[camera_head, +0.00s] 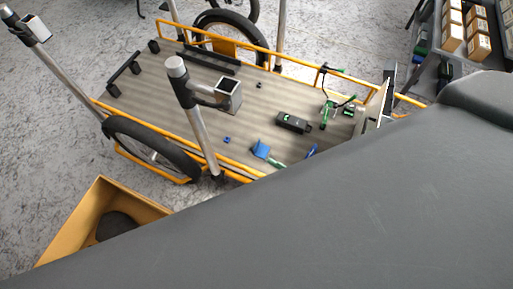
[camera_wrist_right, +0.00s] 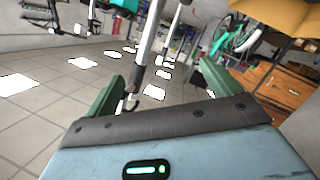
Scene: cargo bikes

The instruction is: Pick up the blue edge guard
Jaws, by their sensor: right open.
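A blue angled piece (camera_head: 261,149), which looks like the blue edge guard, lies on the wooden bed of the cargo bike (camera_head: 200,88) near its front rail in the head view. A pale green part lies against its right side. Another blue piece (camera_head: 311,151) lies to the right, partly hidden by my grey arm. My right gripper (camera_wrist_right: 161,70) shows in the right wrist view, with its two green fingers wide apart and nothing between them. It faces across the room, and no edge guard shows there. I cannot make out its fingers in the head view. My left gripper is not in view.
A black device (camera_head: 293,122), a green tool (camera_head: 326,112) and a small blue block (camera_head: 227,140) lie on the bed. A grey post (camera_head: 196,115) rises at the near rail. A yellow crate (camera_head: 100,215) stands at lower left. Boxes (camera_head: 453,28) stand at upper right.

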